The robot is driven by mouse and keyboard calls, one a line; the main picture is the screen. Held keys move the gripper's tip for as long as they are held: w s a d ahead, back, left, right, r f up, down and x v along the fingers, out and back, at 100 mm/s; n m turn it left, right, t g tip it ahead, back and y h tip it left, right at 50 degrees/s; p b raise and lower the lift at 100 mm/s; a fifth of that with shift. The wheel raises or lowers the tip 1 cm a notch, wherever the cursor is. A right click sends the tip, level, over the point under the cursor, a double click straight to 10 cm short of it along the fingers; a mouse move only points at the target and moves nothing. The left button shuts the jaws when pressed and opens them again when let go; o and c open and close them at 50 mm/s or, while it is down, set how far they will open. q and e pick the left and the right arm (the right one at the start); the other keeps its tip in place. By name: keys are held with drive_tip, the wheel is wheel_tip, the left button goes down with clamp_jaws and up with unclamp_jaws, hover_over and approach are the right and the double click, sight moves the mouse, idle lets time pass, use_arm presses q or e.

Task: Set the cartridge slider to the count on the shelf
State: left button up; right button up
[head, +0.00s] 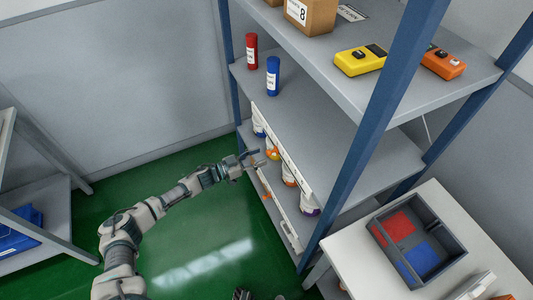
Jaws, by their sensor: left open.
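A red cartridge (252,46) and a blue cartridge (273,76) stand upright on the middle shelf (315,115), near its left end. A long white strip (282,152) runs along that shelf's front edge. A second white strip (277,208) runs along the edge below it. I cannot tell which strip, if either, carries the cartridge slider; no slider knob or scale is legible. My left gripper (257,160) is open at the rack front, close to the strips. I cannot tell whether it touches anything.
White containers with coloured bands (288,175) stand below the middle shelf. A box marked 8 (311,16), a yellow device (360,60) and an orange device (444,63) are on the upper shelf. A divided tray (437,283) sits on the table at right.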

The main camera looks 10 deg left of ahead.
use_arm(q)
drive_tip(key=v, duration=0.7)
drive_tip(key=shift+a, duration=0.5)
use_arm(e)
drive_tip(key=shift+a, duration=0.2)
use_arm(q)
drive_tip(key=shift+d+f, duration=0.1)
drive_tip(key=shift+d, duration=0.1)
use_arm(e)
drive_tip(key=shift+d, duration=0.1)
